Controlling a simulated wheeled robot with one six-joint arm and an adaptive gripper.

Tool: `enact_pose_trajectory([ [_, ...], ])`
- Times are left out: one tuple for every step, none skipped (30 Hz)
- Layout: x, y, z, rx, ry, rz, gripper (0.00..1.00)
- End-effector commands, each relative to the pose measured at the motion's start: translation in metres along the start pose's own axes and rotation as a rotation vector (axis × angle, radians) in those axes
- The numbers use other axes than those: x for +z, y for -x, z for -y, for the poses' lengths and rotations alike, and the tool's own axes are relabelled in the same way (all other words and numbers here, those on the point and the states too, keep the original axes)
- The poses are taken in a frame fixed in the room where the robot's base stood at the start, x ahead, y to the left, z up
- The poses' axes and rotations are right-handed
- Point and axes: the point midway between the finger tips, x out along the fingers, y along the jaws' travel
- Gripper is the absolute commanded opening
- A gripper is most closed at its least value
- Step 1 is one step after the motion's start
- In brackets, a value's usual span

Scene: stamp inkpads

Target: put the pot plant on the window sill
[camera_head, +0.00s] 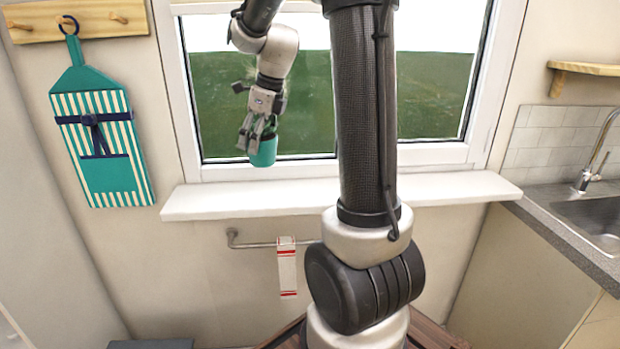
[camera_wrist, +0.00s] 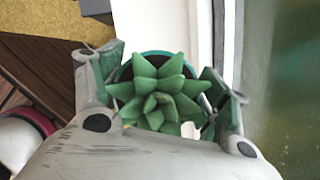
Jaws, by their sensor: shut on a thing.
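The pot plant is a green succulent (camera_wrist: 158,95) in a teal pot. In the head view the teal pot (camera_head: 265,152) hangs from my gripper (camera_head: 258,132), in front of the window's lower left part. It appears above the white window sill (camera_head: 270,196) and apart from it. In the wrist view my gripper (camera_wrist: 165,100) has its fingers on both sides of the pot, shut on it. The succulent hides most of the pot in that view. The pot looks about upright. The bare sill stretches below, partly hidden by my arm.
A striped apron (camera_head: 105,140) hangs on the wall left of the window. A red-and-white towel (camera_head: 287,268) hangs from a rail under the sill. A sink (camera_head: 595,220) and counter stand at the right. The left part of the sill is clear.

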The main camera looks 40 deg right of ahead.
Motion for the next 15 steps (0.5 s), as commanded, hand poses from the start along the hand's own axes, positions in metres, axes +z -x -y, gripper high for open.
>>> enact_pose_trajectory([
  [-0.002, -0.006, 0.000, 0.001, -0.001, -0.001, 0.35],
  [-0.003, -0.011, 0.000, 0.002, -0.001, -0.002, 0.35],
  [-0.006, -0.018, 0.000, 0.003, -0.001, -0.003, 0.35],
  [-0.008, -0.024, -0.001, 0.003, -0.001, -0.004, 0.35],
  [-0.010, -0.030, 0.000, 0.003, -0.001, -0.004, 0.35],
  [-0.012, -0.037, 0.000, 0.004, 0.000, -0.004, 0.35],
  [-0.014, -0.042, 0.000, 0.003, 0.000, -0.003, 0.35],
  [-0.015, -0.046, 0.000, 0.002, -0.001, -0.003, 0.35],
  [-0.016, -0.051, 0.000, 0.002, 0.000, -0.002, 0.35],
  [-0.017, -0.054, 0.000, 0.001, 0.000, -0.001, 0.35],
  [-0.017, -0.056, 0.000, 0.002, 0.001, -0.001, 0.35],
  [-0.018, -0.059, 0.000, 0.002, 0.001, -0.002, 0.35],
  [-0.019, -0.061, 0.000, 0.002, 0.001, -0.002, 0.35],
  [-0.020, -0.064, 0.000, 0.002, 0.001, -0.002, 0.35],
  [-0.021, -0.068, 0.000, 0.002, 0.001, -0.002, 0.35],
])
